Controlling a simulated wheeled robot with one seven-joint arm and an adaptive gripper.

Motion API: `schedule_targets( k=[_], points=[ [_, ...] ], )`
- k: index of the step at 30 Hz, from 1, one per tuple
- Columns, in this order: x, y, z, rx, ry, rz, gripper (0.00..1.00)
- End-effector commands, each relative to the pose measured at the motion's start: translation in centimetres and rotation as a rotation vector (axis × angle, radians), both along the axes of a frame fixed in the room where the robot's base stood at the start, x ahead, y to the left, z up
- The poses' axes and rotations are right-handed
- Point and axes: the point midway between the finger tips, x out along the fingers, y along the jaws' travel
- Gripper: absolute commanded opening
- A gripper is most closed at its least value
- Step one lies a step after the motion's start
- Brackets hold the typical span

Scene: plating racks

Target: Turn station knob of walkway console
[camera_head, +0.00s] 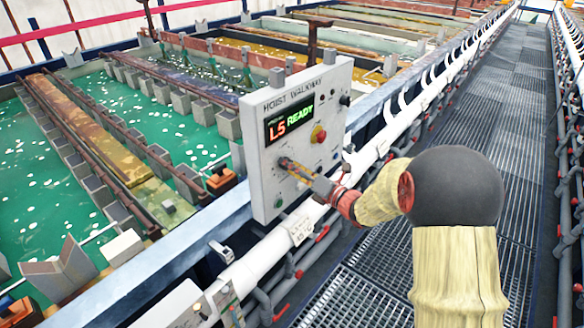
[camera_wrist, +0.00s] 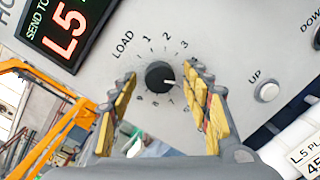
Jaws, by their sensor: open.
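The walkway console (camera_head: 300,140) is a grey upright panel marked "HOIST WALKWAY", with a lit display (camera_head: 289,119) reading "L5 READY". The station knob (camera_wrist: 160,76) is a round black dial with a white pointer mark, ringed by "LOAD" and numbers. The pointer faces right, towards the side where my gripper's right finger hides part of the number ring. My gripper (camera_wrist: 160,98) is open, with one yellow-padded finger on each side of the knob and visible gaps between. In the head view my gripper (camera_head: 293,169) reaches the console's lower left face, and the knob is mostly hidden there.
A white "UP" button (camera_wrist: 267,91) sits right of the knob. A red mushroom button (camera_head: 319,134) is on the panel's upper right. Green-liquid tanks (camera_head: 110,120) lie behind the console. White pipes (camera_head: 385,140) run alongside the grated walkway (camera_head: 500,100).

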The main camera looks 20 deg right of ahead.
Motion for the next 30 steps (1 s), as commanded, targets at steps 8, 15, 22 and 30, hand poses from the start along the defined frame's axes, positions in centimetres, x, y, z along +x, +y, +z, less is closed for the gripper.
schedule_targets(
  k=[8,15,22,30],
  points=[
    [0.01,-0.01,0.0,0.0,0.0,0.0,0.45],
    [0.0,-0.02,0.0,0.0,0.0,0.0,0.31],
    [-0.01,-0.03,-0.01,0.0,0.001,-0.001,0.18],
    [-0.01,-0.03,-0.02,0.0,0.001,-0.001,0.05]
  ],
)
